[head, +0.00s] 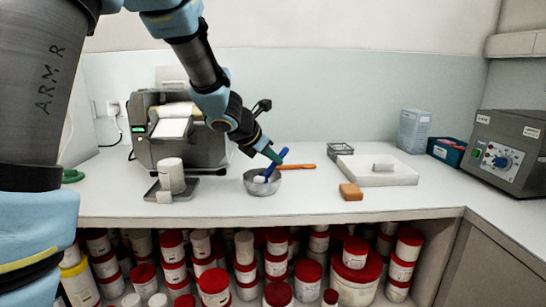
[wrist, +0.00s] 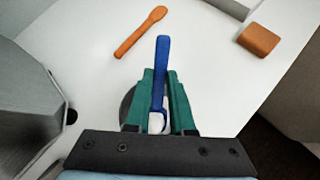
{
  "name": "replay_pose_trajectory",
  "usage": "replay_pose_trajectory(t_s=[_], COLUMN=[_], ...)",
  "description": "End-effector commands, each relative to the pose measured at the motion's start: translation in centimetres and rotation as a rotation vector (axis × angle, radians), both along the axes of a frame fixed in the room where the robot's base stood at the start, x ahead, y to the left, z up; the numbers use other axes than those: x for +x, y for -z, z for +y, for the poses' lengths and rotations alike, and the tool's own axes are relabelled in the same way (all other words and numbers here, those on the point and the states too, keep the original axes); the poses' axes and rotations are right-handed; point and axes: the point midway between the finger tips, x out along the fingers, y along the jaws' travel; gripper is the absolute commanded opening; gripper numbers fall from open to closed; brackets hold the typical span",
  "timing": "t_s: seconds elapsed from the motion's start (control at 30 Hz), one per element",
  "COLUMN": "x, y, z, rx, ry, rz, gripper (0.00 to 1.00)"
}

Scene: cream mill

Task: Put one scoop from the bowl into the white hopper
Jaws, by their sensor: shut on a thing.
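My gripper (head: 272,157), with green fingers, is shut on the blue handle of a scoop (head: 283,153). The handle also stands up between the fingers in the wrist view (wrist: 162,60). The scoop slants down into a small grey metal bowl (head: 262,189) on the counter. Something white shows at its lower end inside the bowl; I cannot tell whether it is the contents or part of the scoop. In the wrist view the fingers hide most of the bowl. A white upright cylinder (head: 171,174) on a dark base stands left of the bowl; it may be the white hopper.
An orange spatula (head: 296,167) lies behind the bowl. A grey machine (head: 207,148) stands at the back left. An orange-brown block (head: 351,191) and a white slab (head: 398,175) lie to the right. A control box (head: 506,150) stands far right. The counter's front edge is close to the bowl.

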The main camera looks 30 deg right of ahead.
Motion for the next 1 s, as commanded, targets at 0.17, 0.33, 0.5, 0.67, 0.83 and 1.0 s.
replay_pose_trajectory(t_s=[0.17, 0.33, 0.5, 0.67, 0.83, 1.0], x=[0.0, 0.0, 0.0, 0.0, 0.0, 0.0], y=[-1.4, -2.6, -3.8, -4.9, -6.0, -7.2], z=[0.0, 0.0, 0.0, 0.0, 0.0, 0.0], rx=[0.002, 0.000, -0.001, -0.001, -0.002, -0.001], ry=[-0.001, 0.001, 0.001, -0.001, 0.000, 0.000], rz=[0.001, -0.001, -0.001, -0.001, -0.001, -0.002], gripper=[0.00, 0.00, 0.00, 0.00, 0.00, 0.00])
